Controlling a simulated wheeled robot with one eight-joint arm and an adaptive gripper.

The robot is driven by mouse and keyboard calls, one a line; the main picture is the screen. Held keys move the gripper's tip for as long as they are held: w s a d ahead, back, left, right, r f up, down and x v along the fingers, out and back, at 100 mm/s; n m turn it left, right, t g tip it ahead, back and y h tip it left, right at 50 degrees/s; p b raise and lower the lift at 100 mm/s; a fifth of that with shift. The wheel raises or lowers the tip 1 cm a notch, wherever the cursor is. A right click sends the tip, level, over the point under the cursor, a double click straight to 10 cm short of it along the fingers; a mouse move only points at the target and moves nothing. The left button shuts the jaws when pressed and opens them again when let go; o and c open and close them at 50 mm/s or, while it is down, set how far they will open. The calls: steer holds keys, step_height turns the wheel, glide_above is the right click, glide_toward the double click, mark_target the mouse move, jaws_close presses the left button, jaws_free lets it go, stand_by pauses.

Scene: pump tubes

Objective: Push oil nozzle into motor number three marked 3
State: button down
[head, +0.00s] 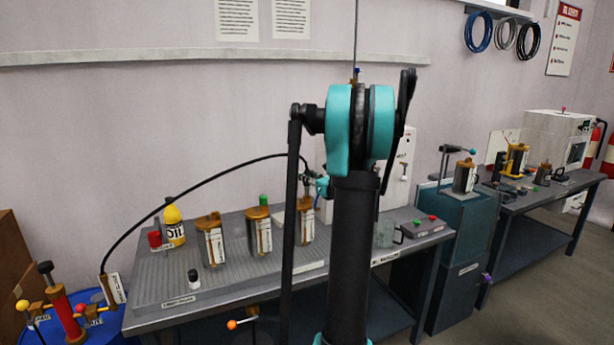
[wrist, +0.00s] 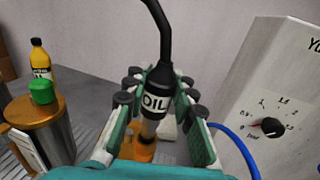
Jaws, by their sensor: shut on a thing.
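The black oil nozzle, marked OIL (wrist: 155,104), is held between the teal fingers of my gripper (wrist: 158,92). Its black hose rises from its top. A pale tip points down toward the orange top of a motor (wrist: 137,148); I cannot tell whether the tip has entered it. In the head view my gripper (head: 318,187) is above the rightmost of three motors (head: 305,222) on the table, partly hidden by my arm. The middle motor (head: 259,232) has a green cap, and another motor (head: 210,242) stands left of it. The motor numbers are not readable.
A yellow oil bottle (head: 174,226) and a red item (head: 155,239) stand at the table's back left. The black hose (head: 180,189) arches over the table from the left. A white box with a dial (wrist: 275,90) stands close at right, with a blue hose (wrist: 238,143) beside it.

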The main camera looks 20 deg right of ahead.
steer(key=shift+f, duration=1.35)
steer(key=c, duration=1.2)
jaws_free()
steer(key=shift+s, duration=0.15)
steer(key=v, duration=1.1)
steer(key=shift+s+d, duration=0.15)
steer(key=shift+s, duration=0.2)
